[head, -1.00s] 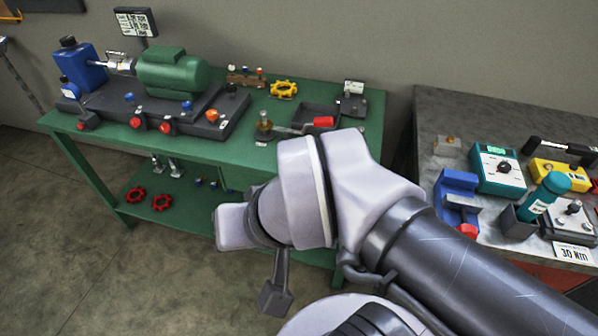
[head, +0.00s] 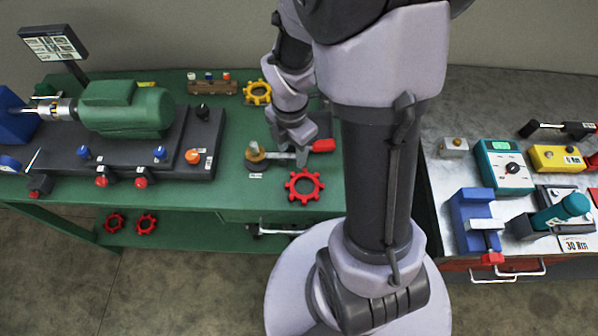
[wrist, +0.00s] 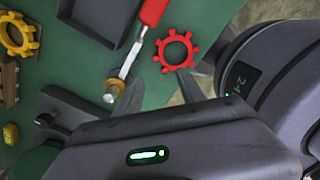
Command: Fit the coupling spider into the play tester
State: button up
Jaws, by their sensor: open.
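A red toothed ring (head: 291,188), which looks like a coupling spider, lies flat near the front edge of the green table. It also shows in the wrist view (wrist: 176,67). A small brass-topped post (head: 255,153) with a metal lever and red handle (head: 322,146) is beside it; I cannot tell whether this is the play tester. My gripper (head: 290,162) points down over the lever, just behind and left of the red ring. In the wrist view its fingers stand wide apart (wrist: 115,85) with nothing held between them. Contact with the lever cannot be told.
A yellow toothed ring (head: 247,92) lies farther back. A motor rig (head: 126,110) fills the table's left. Red rings (head: 146,216) lie on the lower shelf. The right bench holds a blue vice-like device (head: 472,215) and a teal meter (head: 503,165). My arm hides the table's right end.

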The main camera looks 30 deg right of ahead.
aim_at(293, 176)
notch_tip(293, 176, down, 12)
jog(key=b, duration=0.6)
jog(key=shift+w+f, duration=0.1)
jog(key=shift+f, duration=0.15)
jog(key=shift+r, duration=0.2)
grip_shut()
